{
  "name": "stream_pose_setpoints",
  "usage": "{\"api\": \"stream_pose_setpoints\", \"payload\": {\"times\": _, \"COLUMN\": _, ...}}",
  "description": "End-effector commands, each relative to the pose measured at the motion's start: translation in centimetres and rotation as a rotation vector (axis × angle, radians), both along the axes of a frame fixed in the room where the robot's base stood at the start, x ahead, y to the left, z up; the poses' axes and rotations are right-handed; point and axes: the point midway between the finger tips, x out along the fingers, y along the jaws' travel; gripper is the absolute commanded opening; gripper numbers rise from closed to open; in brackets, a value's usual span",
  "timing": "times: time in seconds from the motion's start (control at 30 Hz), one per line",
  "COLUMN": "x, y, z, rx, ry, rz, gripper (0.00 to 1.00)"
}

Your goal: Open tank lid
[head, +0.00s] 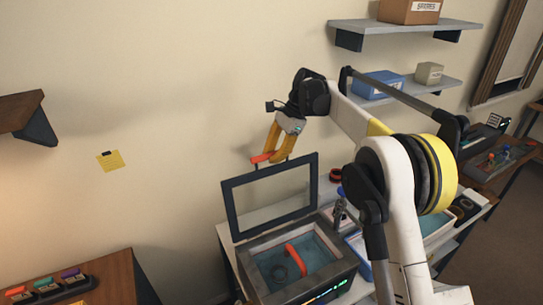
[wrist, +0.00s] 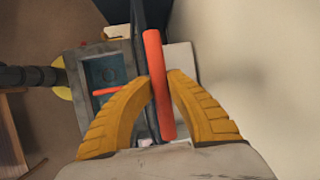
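The tank (head: 345,277) stands on a white bench, its front lit by small coloured lights. Its dark-framed lid (head: 228,211) stands raised, close to upright, at the back of the tank. The orange-red lid handle (head: 262,158) is at the lid's upper edge. My gripper (head: 276,156) is at this handle, its yellow fingers pointing down. In the wrist view the handle (wrist: 155,52) lies between the fingertips (wrist: 161,77), which appear to close on both sides of it. Inside the tank, an orange bar (head: 298,257) and a dark ring (head: 279,273) lie in bluish liquid.
Wall shelves with a cardboard box (head: 409,11) and a blue bin (head: 378,85) are at the upper right. A wooden table (head: 110,279) with small coloured items is at the lower left. The wall behind the lid is bare, with a yellow note (head: 110,160) to the left.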

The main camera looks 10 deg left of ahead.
Motion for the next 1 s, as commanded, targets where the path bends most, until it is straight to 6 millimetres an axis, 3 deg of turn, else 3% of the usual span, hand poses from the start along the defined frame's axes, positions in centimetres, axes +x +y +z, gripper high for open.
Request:
{"api": "stream_pose_setpoints", "payload": {"times": 0.03, "x": 0.0, "y": 0.0, "z": 0.1, "rx": 0.001, "ry": 0.0, "rz": 0.0, "gripper": 0.2}}
{"api": "stream_pose_setpoints", "payload": {"times": 0.1, "x": 0.0, "y": 0.0, "z": 0.1, "rx": 0.001, "ry": 0.0, "rz": 0.0, "gripper": 0.41}}
{"api": "stream_pose_setpoints", "payload": {"times": 0.53, "x": 0.1, "y": -0.4, "z": 0.9, "rx": 0.0, "ry": 0.0, "rz": -0.001, "gripper": 0.41}}
{"api": "stream_pose_setpoints", "payload": {"times": 1.0, "x": 1.1, "y": -4.1, "z": 9.5, "rx": 0.0, "ry": 0.0, "rz": -0.001, "gripper": 0.41}}
